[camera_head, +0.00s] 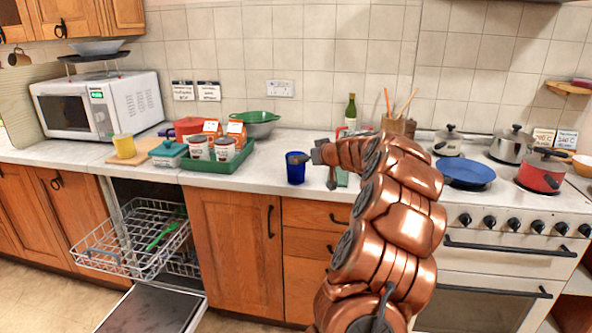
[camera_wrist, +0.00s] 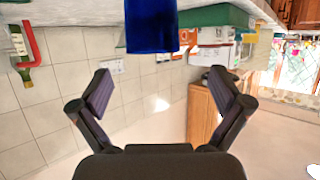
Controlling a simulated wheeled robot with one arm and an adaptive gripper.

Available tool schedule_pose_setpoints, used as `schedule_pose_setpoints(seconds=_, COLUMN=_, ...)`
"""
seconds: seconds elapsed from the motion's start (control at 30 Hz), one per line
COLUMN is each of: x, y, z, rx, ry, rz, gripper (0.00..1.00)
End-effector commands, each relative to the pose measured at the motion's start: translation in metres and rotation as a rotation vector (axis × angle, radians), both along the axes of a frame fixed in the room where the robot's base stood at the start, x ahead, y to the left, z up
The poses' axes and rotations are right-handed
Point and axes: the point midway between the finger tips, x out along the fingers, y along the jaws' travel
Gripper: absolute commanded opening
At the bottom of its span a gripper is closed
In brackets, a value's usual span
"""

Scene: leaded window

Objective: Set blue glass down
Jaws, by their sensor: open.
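The blue glass (camera_head: 296,170) stands upright on the white countertop near its front edge. My gripper (camera_head: 314,169) is just to the right of the glass, at about its height. In the wrist view my gripper (camera_wrist: 160,82) is open, its two dark fingers spread with nothing between them. The blue glass shows there at the top middle (camera_wrist: 151,28), beyond the fingertips and apart from them. Part of the glass is cut off by that view's top edge.
A green tray (camera_head: 218,172) with tins and boxes stands left of the glass. A green bottle (camera_head: 351,112) and a utensil pot (camera_head: 397,126) stand behind my arm. The stove with a blue pan (camera_head: 465,171) is right. A dishwasher rack (camera_head: 130,240) is pulled out below left.

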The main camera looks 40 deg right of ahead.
Motion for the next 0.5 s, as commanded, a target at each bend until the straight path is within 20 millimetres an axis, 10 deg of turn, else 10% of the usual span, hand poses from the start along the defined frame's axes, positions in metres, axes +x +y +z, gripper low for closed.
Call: schedule_pose_setpoints(seconds=0.5, x=0.024, y=-0.011, z=-0.011, rx=-0.004, ry=-0.001, rz=-0.009, gripper=1.00)
